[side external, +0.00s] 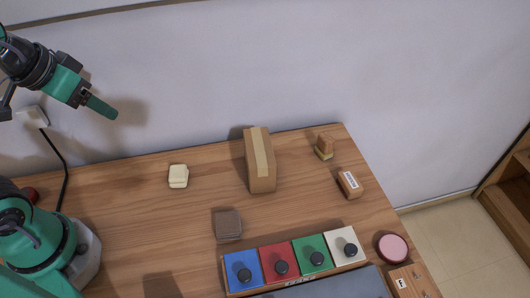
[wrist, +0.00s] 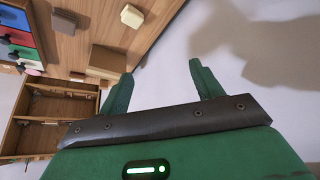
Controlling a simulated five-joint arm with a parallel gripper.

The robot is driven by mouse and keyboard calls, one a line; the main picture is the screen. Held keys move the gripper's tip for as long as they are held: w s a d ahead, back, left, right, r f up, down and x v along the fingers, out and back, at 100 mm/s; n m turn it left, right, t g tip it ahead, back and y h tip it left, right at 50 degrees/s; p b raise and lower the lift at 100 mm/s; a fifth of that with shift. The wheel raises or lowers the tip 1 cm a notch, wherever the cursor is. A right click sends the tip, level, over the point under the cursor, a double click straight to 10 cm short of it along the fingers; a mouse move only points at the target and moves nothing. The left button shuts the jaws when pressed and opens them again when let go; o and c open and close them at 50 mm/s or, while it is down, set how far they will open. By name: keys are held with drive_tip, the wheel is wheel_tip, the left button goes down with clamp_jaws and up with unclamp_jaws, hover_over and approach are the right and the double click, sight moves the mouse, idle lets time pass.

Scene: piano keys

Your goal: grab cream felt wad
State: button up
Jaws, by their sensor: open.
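The cream felt wad (side external: 178,176) is a small pale block with rounded edges on the wooden table, left of the cardboard box in the side view. A small pale block that looks like it shows at the top of the wrist view (wrist: 132,16). My gripper (side external: 102,107) is raised in the air, up and to the left of the wad in the side view, in front of the wall. In the wrist view its two green fingers (wrist: 160,72) stand apart with nothing between them. The wad is apart from them and in plain sight.
A tall cardboard box (side external: 260,165) stands right of the wad. A brown-grey block (side external: 228,224) lies nearer the front, beside the coloured keys (side external: 281,265). Small blocks (side external: 324,146) and a pink round thing (side external: 392,248) are at the right. Bare table surrounds the wad.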

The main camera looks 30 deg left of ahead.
drive_tip(key=shift+w, duration=0.1)
drive_tip(key=n+g, duration=0.5)
drive_tip(key=n, duration=0.1)
hover_over(177, 170)
wheel_tip(177, 170, down, 16)
drive_tip(key=shift+r, duration=0.25)
drive_tip(key=shift+d+f+n+g, duration=0.3)
drive_tip(key=shift+f+n, duration=0.1)
drive_tip(key=shift+f, duration=0.2)
drive_tip(key=shift+f, duration=0.1)
drive_tip(key=shift+a+f, duration=0.1)
drive_tip(key=shift+f, duration=1.1)
drive_tip(key=shift+f, duration=0.15)
drive_tip(key=shift+a+f, duration=0.15)
drive_tip(key=shift+f, duration=2.3)
